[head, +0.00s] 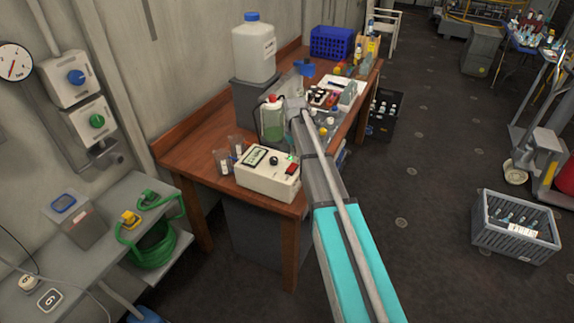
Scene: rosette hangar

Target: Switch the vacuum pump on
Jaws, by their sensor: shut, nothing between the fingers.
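A cream box (267,173) sits near the front corner of the wooden bench, with a display, a black knob and a red rocker switch (291,169) on top. It looks like the vacuum pump, but I cannot read its label. I cannot tell the switch's position. My arm reaches up the middle of the view, just right of the box. My gripper (296,106) is at its far end, small and partly hidden, above the bench and beyond the box. It looks shut and empty, apart from the switch. A bottle with green liquid (272,119) stands behind the box.
Clear beakers (223,162) stand left of the box. A white jug (254,48) stands on a grey block behind. A blue crate (331,42) and a tray of small vials crowd the far bench. A grey crate (515,227) is on the floor at right, with open floor around it.

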